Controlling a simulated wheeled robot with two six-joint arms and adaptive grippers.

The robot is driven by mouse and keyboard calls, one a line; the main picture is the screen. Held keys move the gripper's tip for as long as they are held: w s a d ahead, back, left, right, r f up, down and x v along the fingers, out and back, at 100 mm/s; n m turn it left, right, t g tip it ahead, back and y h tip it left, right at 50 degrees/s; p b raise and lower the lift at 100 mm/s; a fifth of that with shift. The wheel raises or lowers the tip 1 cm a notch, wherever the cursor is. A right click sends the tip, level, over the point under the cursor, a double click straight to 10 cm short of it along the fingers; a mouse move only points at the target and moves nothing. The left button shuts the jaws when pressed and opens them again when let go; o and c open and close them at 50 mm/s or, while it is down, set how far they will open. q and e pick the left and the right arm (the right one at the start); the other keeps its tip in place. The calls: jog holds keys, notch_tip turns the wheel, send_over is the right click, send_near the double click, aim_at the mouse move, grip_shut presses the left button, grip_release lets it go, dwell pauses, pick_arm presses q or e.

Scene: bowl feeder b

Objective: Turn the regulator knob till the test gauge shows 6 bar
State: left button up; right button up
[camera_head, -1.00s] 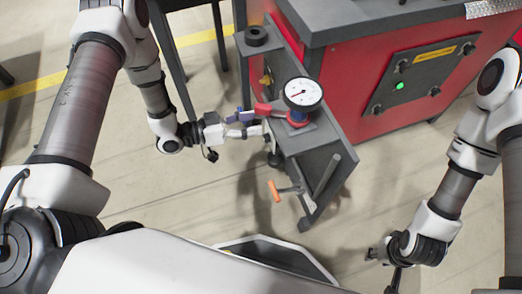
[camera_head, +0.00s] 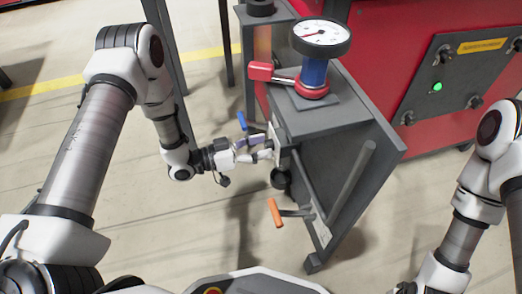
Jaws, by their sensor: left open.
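The test gauge (camera_head: 321,35) has a white dial with a red needle and a black rim. It stands on a blue and red body on top of a grey stand; its numbers are too small to read. My left gripper (camera_head: 266,149) is open, its fingers pointing right at the stand's left face, beside a light plate there. A black round part (camera_head: 281,179), possibly the regulator knob, shows just below the fingertips. I cannot tell whether the fingers touch anything. My right arm comes in at the lower right, with its gripper cut off by the bottom edge.
A red lever (camera_head: 267,72) juts left below the gauge. A blue handle (camera_head: 242,121) sticks up close above my left gripper, and an orange handle (camera_head: 276,212) lies below it. A red cabinet (camera_head: 384,60) with a green light stands behind.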

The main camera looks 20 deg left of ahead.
pick_arm(q)
jog(key=shift+w+d, duration=0.1)
jog(key=shift+d, duration=0.05)
grip_shut()
jog(key=shift+r+m+p, duration=0.25)
jog(key=shift+m+p, duration=0.55)
jog(key=shift+p, duration=0.1)
jog(key=shift+f+m, duration=0.25)
jog(key=shift+m, duration=0.45)
grip_release()
